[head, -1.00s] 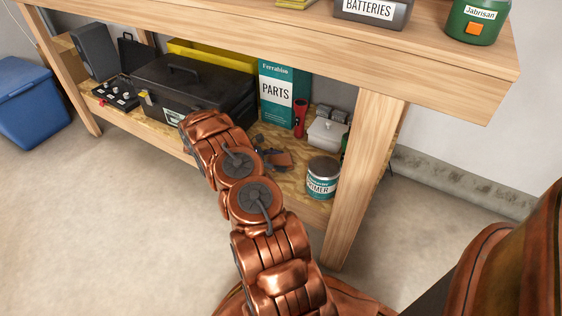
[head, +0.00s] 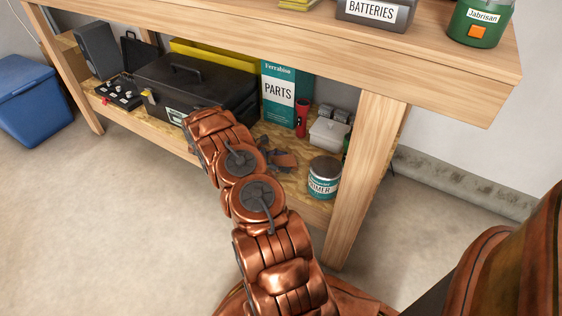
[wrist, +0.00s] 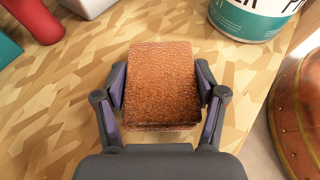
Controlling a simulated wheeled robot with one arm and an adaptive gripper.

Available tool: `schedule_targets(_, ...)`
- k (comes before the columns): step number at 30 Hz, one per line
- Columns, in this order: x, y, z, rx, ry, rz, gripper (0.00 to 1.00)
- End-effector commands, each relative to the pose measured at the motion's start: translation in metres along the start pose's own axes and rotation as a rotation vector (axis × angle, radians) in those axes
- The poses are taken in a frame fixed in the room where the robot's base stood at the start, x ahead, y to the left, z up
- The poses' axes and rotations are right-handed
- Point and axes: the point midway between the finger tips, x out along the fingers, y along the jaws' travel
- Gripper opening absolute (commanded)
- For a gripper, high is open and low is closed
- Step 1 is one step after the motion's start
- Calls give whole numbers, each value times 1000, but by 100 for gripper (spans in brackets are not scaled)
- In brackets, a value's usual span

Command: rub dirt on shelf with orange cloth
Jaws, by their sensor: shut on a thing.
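The orange cloth (wrist: 160,88) is a thick, rough orange-brown block in the wrist view. My gripper (wrist: 161,75) is shut on it, with one finger against each side. The cloth is over the lower wooden shelf (wrist: 55,110), low and close to its surface; I cannot tell if it touches. In the head view my gripper (head: 279,157) is small and dark above the shelf (head: 290,183), between the toolbox and the primer can. The cloth is hard to make out there. No dirt patch shows clearly; the cloth and arm may cover it.
A primer can (head: 323,178) stands at the shelf's front right, near a table leg (head: 368,165). Behind are a red flashlight (head: 302,118), a pale box (head: 328,132) and a parts box (head: 279,92). A black toolbox (head: 195,82) is on the left. The tabletop (head: 440,70) overhangs.

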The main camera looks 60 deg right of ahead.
Motion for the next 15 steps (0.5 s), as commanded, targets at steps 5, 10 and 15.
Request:
schedule_targets(5, 6, -4, 1, 1, 0, 0, 38)
schedule_targets(10, 6, -4, 0, 1, 1, 1, 38)
schedule_targets(15, 0, 0, -2, -1, 1, 2, 38)
